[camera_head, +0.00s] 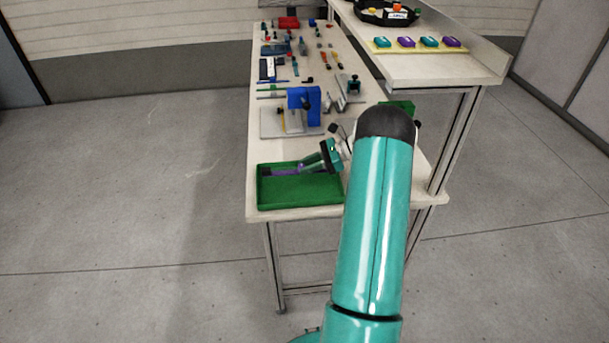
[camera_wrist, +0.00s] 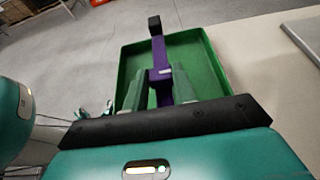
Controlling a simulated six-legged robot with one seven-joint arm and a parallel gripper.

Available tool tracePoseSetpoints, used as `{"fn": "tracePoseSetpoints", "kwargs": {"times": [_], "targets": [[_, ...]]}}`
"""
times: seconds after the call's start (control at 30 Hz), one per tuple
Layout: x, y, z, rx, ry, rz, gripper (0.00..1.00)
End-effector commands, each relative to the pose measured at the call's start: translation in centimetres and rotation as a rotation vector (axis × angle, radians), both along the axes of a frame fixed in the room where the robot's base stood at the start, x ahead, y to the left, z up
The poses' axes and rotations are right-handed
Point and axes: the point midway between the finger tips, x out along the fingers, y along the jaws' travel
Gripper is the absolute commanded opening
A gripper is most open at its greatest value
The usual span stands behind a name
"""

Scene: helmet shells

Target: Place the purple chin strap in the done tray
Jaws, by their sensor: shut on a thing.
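The purple chin strap (camera_wrist: 160,58) is a narrow band with a black end (camera_wrist: 155,25). It is held between the two fingers of my gripper (camera_wrist: 158,84), which are shut on it. The strap also shows in the head view (camera_head: 285,173), over the inside of a green tray (camera_head: 300,205) at the near end of the table. The tray has low walls and fills the upper middle of the wrist view (camera_wrist: 130,53). My gripper in the head view (camera_head: 300,168) reaches in from the right. I cannot tell whether the strap touches the tray floor.
A blue fixture (camera_head: 304,97) on a light plate stands behind the tray. Several small parts lie farther back on the table, with a red bin (camera_head: 289,22). A raised shelf (camera_head: 440,70) on the right carries a black tray (camera_head: 385,14) and a strip of teal and purple pieces.

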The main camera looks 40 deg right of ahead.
Motion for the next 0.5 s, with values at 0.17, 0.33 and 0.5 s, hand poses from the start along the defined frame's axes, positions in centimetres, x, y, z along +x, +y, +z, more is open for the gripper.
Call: {"fn": "tracePoseSetpoints", "kwargs": {"times": [0.17, 0.33, 0.5], "targets": [[0.1, 0.2, -1.8, 0.001, 0.0, 0.001, 0.0], [0.3, 0.2, -4.1, 0.002, 0.001, 0.001, 0.0], [0.5, 0.2, -4.2, -0.001, -0.002, 0.001, 0.0]]}}
